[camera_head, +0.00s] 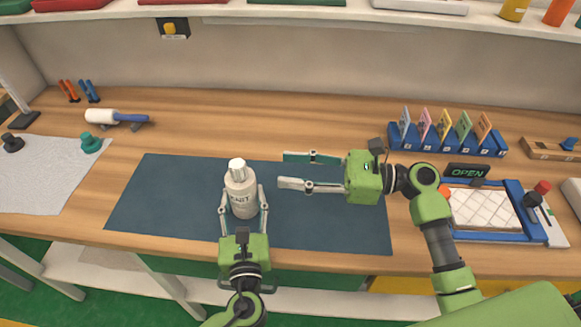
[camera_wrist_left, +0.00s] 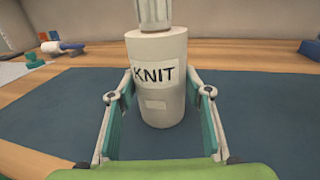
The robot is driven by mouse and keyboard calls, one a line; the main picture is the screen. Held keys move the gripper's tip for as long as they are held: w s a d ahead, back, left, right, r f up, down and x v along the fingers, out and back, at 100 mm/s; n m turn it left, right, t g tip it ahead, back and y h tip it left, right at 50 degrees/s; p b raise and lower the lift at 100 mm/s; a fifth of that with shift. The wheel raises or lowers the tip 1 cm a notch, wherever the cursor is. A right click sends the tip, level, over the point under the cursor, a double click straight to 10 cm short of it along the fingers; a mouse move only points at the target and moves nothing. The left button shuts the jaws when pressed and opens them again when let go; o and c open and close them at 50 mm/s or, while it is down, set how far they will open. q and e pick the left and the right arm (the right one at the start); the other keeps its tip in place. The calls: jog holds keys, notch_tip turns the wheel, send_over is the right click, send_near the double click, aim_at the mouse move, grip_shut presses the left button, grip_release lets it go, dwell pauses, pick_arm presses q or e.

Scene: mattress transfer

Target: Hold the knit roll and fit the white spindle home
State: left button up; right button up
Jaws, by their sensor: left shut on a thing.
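The knit roll (camera_head: 241,194) is a cream cylinder standing upright on the dark blue mat (camera_head: 330,225). Its KNIT label faces the left wrist camera, where the roll (camera_wrist_left: 158,105) fills the middle. The white spindle (camera_head: 237,167) stands upright at the roll's top, narrower than the roll. It also shows cut off at the top of the left wrist view (camera_wrist_left: 153,12). How deep it sits I cannot tell. My left gripper (camera_head: 243,208) is shut on the roll, one finger on each side. My right gripper (camera_head: 283,170) is open and empty, to the right of the spindle, pointing at it.
A lint roller with blue handle (camera_head: 118,118) lies at the back left. A grey cloth (camera_head: 45,175) with knobs is at the left. A blue card rack (camera_head: 450,140), an OPEN sign (camera_head: 466,171) and a blue-framed tray (camera_head: 490,236) are at the right. The mat around the roll is clear.

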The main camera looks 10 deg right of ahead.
pick_arm(q)
jog(key=o, duration=1.1)
jog(key=shift+s, duration=0.1)
